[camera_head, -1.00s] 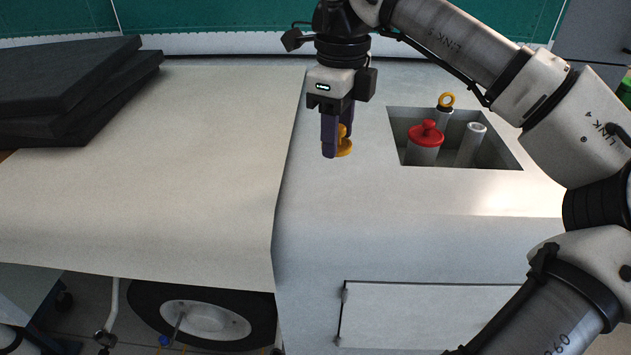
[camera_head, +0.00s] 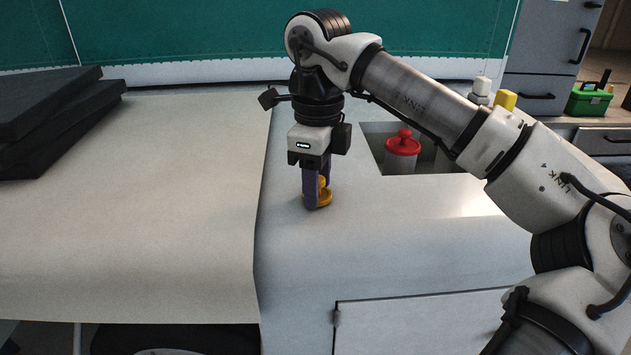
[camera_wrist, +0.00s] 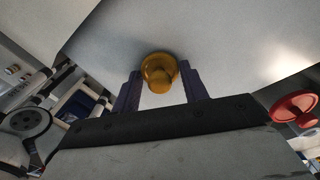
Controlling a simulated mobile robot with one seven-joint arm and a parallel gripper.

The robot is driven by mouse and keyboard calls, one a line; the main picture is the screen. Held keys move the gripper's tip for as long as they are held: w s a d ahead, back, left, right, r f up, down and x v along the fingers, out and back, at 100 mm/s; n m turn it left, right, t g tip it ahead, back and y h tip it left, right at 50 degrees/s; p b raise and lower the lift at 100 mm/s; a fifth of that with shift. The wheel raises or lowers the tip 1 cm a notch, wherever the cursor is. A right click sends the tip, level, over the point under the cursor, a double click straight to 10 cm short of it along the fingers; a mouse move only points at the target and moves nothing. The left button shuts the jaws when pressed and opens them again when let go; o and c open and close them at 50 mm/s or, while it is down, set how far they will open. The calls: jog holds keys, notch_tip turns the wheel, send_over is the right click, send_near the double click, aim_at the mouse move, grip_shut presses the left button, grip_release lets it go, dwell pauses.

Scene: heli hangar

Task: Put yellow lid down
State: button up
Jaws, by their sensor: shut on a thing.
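The yellow lid (camera_head: 325,195) is a round disc with a knob. My gripper (camera_head: 317,190) is shut on it, with the dark purple fingers on either side of the knob. The lid is at the white worktop, left of the recess; I cannot tell for sure whether it touches the surface. In the wrist view the yellow lid (camera_wrist: 158,70) sits between my two fingertips (camera_wrist: 160,85), over the pale surface. Part of the lid is hidden behind a finger in the head view.
A canister with a red lid (camera_head: 403,142) stands in the recess (camera_head: 377,158) to the right; the red lid also shows in the wrist view (camera_wrist: 296,107). Black foam slabs (camera_head: 45,115) lie far left. The pale cover (camera_head: 150,200) beside my gripper is clear. A green toolbox (camera_head: 588,101) stands far right.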

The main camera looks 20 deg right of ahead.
jog(key=o, duration=1)
jog(key=shift+f, duration=0.1)
jog(key=shift+c, duration=0.2)
jog(key=shift+a, duration=0.1)
notch_tip(320, 180, up, 12)
jog(key=p, duration=0.7)
jog(key=shift+p, duration=0.35)
